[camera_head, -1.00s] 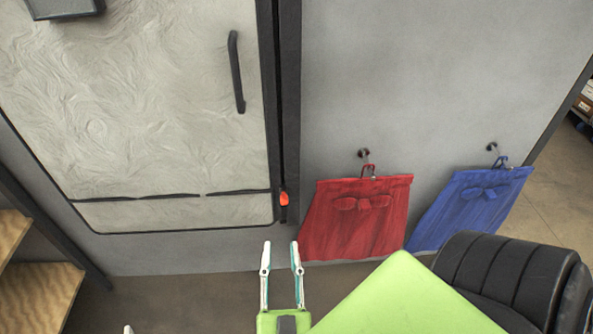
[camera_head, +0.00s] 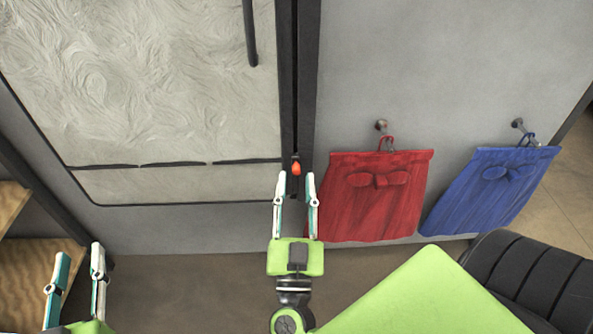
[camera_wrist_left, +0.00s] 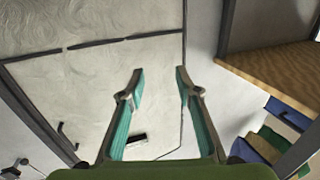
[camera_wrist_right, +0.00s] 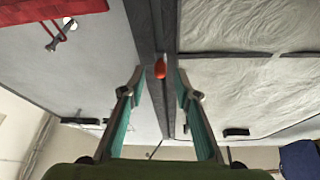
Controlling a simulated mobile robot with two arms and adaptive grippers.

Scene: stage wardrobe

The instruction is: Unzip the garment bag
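A pale, wrinkled panel (camera_head: 150,90) fills the upper left of the head view, likely the garment bag. It has a dark vertical strip (camera_head: 297,80) along its right side. A small red-orange tab (camera_head: 296,168) sits low on that strip. It also shows in the right wrist view (camera_wrist_right: 160,69). My right gripper (camera_head: 296,178) is open, with its fingertips just below and either side of the tab in the head view. I cannot tell whether they touch it. My left gripper (camera_head: 80,252) is open and empty at the lower left.
A red garment (camera_head: 375,200) and a blue garment (camera_head: 490,190) hang from wall hooks right of the strip, the red one close to my right gripper. Wooden steps (camera_head: 30,270) stand at the lower left. A black padded seat (camera_head: 525,270) is at the lower right.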

